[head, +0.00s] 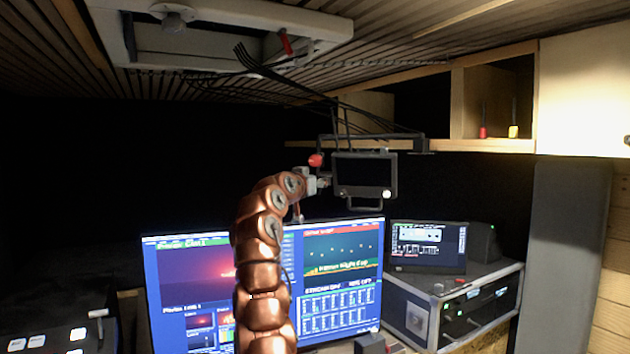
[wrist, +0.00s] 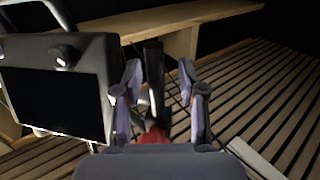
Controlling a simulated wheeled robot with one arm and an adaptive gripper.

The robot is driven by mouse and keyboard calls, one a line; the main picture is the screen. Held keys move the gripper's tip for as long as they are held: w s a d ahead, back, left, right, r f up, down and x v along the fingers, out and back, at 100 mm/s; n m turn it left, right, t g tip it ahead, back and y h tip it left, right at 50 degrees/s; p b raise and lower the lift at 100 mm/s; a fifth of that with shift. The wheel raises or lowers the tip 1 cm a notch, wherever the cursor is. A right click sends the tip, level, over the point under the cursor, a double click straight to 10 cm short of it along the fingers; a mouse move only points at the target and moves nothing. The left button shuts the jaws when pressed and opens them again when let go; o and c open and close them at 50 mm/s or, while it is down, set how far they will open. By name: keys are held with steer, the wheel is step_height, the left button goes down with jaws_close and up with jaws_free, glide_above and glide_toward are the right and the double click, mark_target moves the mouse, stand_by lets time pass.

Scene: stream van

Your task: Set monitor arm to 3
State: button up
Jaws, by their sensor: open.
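A small monitor (head: 364,175) with a dark screen hangs from a black overhead bracket (head: 375,140). It also shows at the left of the wrist view (wrist: 55,100). A red knob (head: 316,160) is at the monitor's left, just above my gripper (head: 320,183). In the wrist view my gripper (wrist: 159,85) is open, its fingers spread on either side of a dark upright bar (wrist: 154,75). A red part (wrist: 152,135), likely the knob, shows low between the fingers, partly hidden by the gripper body. I cannot tell whether the fingers touch it. No number marking is readable.
A large lit screen (head: 335,262) stands below, behind my arm. A smaller screen (head: 428,246) sits on a rack case (head: 455,300) at the right. Black cables (head: 290,88) run under the slatted ceiling. A wooden shelf (head: 480,146) is at the upper right.

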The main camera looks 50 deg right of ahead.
jaws_close()
stand_by(0.3)
stand_by(0.3)
